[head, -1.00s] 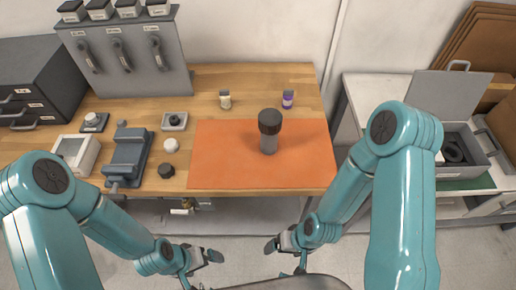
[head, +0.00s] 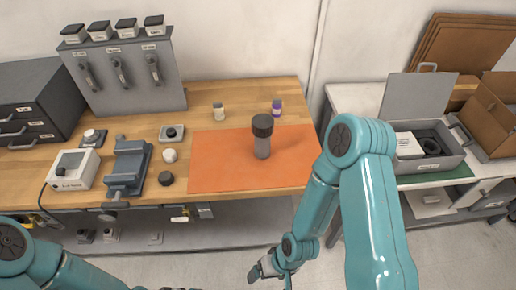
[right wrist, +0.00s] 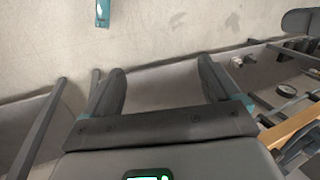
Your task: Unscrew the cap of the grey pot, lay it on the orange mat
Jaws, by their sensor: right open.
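The grey pot (head: 262,148) stands upright on the orange mat (head: 222,172), right of the mat's middle. Its dark ribbed cap (head: 262,125) sits on top of it. My right gripper (head: 262,270) is low in the head view, in front of the bench and well short of the pot. In the right wrist view its two fingers (right wrist: 160,85) are spread with nothing between them; the pot is not in that view. My left arm enters at the bottom left, and its gripper is almost wholly cut off by the bottom edge.
Bare mat lies left of the pot. A small vise (head: 128,170), a white knob (head: 170,155) and a dark knob (head: 166,178) stand left of the mat. A cream-labelled bottle (head: 218,112) and a purple bottle (head: 277,108) stand behind it. An open case (head: 430,160) is on the right.

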